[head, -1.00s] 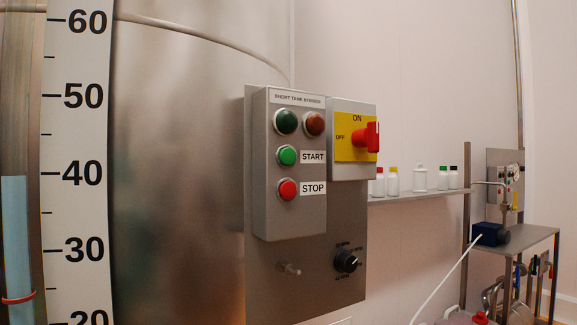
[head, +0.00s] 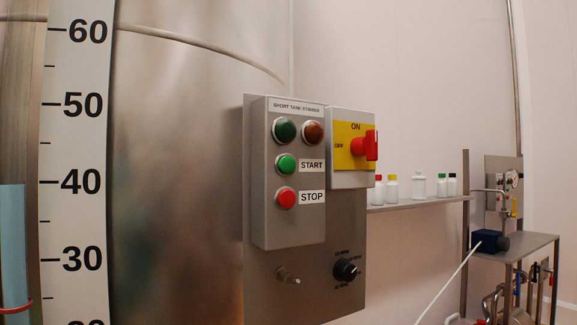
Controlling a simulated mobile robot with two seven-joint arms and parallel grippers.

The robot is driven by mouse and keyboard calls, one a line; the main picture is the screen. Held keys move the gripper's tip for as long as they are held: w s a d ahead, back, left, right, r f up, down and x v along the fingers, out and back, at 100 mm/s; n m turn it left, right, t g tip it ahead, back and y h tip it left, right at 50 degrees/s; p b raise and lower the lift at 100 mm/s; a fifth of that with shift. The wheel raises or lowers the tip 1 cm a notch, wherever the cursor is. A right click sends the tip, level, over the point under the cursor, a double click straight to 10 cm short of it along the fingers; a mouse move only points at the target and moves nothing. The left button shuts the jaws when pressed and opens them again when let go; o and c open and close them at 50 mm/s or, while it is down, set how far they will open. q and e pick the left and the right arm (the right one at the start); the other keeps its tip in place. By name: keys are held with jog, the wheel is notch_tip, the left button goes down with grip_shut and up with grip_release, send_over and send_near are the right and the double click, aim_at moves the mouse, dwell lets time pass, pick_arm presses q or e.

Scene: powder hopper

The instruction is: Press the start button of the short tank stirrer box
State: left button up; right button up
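The short tank stirrer box (head: 288,225) is a grey box on a metal back plate in the middle of the head view. Its green start button (head: 287,164) sits beside a START label (head: 311,166). The red stop button (head: 286,198) is just below, beside a STOP label. A dark green lamp (head: 284,130) and a dark red lamp (head: 313,132) are above, and neither looks lit. Neither of my grippers is in view, and nothing covers the buttons.
A red rotary switch (head: 364,146) on a yellow plate adjoins the box on the right. A black knob (head: 345,270) and a small metal peg (head: 287,275) are below. A large steel tank (head: 180,180) stands behind. A shelf (head: 420,203) with several bottles runs right.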

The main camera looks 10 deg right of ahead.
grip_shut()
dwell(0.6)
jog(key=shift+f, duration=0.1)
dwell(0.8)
